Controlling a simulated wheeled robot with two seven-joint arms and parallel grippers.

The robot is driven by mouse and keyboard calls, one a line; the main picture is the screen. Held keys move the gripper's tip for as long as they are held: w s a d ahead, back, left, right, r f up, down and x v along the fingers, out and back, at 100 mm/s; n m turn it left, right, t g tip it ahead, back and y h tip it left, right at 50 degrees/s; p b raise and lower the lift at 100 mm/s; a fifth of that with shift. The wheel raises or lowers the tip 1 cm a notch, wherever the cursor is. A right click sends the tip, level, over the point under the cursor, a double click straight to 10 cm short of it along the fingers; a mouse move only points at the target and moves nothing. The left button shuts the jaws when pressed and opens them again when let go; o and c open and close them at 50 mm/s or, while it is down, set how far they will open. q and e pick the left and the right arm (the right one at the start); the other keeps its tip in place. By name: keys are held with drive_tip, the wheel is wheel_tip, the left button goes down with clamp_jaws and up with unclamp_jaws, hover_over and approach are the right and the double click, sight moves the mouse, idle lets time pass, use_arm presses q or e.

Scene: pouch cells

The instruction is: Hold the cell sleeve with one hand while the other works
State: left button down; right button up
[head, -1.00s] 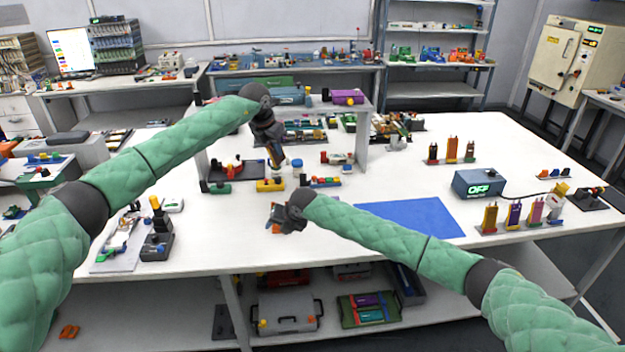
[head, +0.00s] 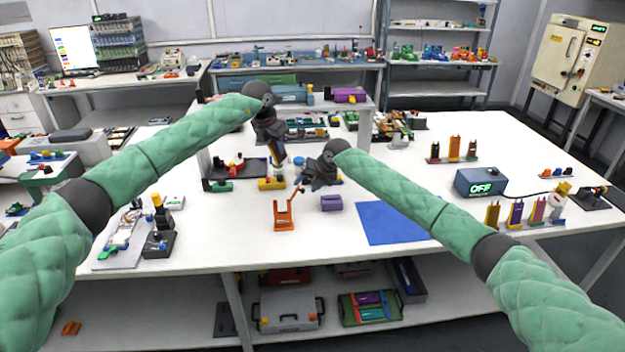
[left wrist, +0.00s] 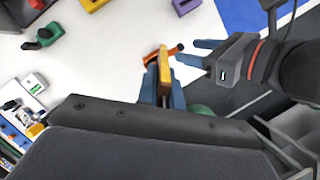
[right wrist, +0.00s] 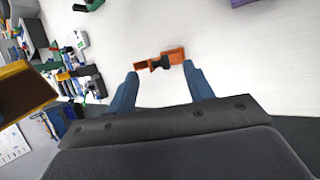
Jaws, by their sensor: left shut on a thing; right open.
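My left gripper (head: 276,158) is shut on a slim yellow piece that looks like the cell sleeve (left wrist: 165,72), held above the white table; its blue fingers (left wrist: 164,90) flank it in the left wrist view. A large amber piece (right wrist: 22,92) at the left edge of the right wrist view looks like the same sleeve, seen close. My right gripper (head: 303,172) hovers to the right of the left one. It is open and empty, its fingers (right wrist: 162,88) wide apart. An orange stand (head: 284,216) with upright prongs is on the table in front of both grippers.
A purple block (head: 331,202) and a yellow block (head: 271,184) lie nearby. A blue mat (head: 400,222) is to the right, before a box marked OFF (head: 481,182). Colored cells (head: 515,213) stand in a rack at right.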

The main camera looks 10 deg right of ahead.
sight(302, 189)
drive_tip(key=x, duration=0.7)
drive_tip(key=shift+f, duration=0.15)
drive_tip(key=c, duration=1.1)
use_arm(q)
drive_tip(key=shift+w+f+m, duration=0.1)
drive_tip(key=shift+f+m, duration=0.3)
drive_tip(key=shift+f, duration=0.15)
wheel_tip(302, 189, down, 10)
drive_tip(key=m+g+y, duration=0.2)
drive_tip(key=m, duration=0.6)
drive_tip(key=shift+d+m+g+y, duration=0.3)
drive_tip(key=shift+d+g+y, duration=0.05)
drive_tip(key=shift+g+y, duration=0.05)
